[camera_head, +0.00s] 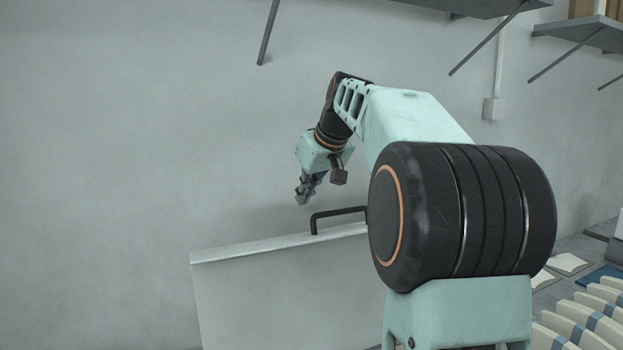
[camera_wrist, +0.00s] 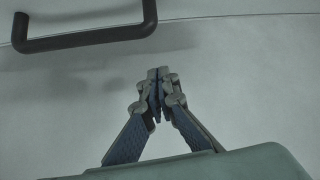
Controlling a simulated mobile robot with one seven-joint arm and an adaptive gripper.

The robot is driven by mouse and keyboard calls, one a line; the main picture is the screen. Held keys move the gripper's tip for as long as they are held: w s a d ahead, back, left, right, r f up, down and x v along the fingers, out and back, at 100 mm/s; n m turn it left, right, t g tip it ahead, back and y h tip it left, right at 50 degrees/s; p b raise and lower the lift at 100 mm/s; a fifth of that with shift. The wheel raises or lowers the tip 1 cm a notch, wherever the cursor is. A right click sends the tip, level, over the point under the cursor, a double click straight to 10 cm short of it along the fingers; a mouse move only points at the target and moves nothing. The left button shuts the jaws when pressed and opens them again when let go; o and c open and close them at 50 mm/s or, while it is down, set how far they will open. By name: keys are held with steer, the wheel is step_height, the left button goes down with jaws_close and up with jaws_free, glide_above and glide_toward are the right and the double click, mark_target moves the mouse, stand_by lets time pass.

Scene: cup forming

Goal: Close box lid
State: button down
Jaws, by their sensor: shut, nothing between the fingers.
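The box lid (camera_head: 290,290) shows in the head view as a pale grey panel standing raised, its top edge running across the lower middle. A black bar handle (camera_head: 340,212) sits at that top edge; its right end is hidden behind my arm. The handle also shows in the wrist view (camera_wrist: 85,37), at the upper left. My gripper (camera_head: 302,200) points down above the top edge, just left of the handle and apart from it. In the wrist view my gripper's fingertips (camera_wrist: 158,76) meet, with nothing between them. The box body is not clearly visible.
A plain grey wall (camera_head: 120,120) stands behind. Shelves with brackets (camera_head: 580,30) hang at the upper right. Several pale pieces with blue bands (camera_head: 590,320) lie at the lower right. Open space shows left of my gripper.

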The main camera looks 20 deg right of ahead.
mark_target(314, 215)
steer(key=s, duration=0.3)
steer(key=shift+s+d+f, duration=0.1)
steer(key=shift+d+f, duration=0.2)
steer(key=shift+f, duration=0.05)
steer(key=shift+s+f, duration=0.25)
steer(key=shift+s, duration=0.05)
steer(key=shift+s+b, duration=0.1)
steer(key=shift+b, duration=0.25)
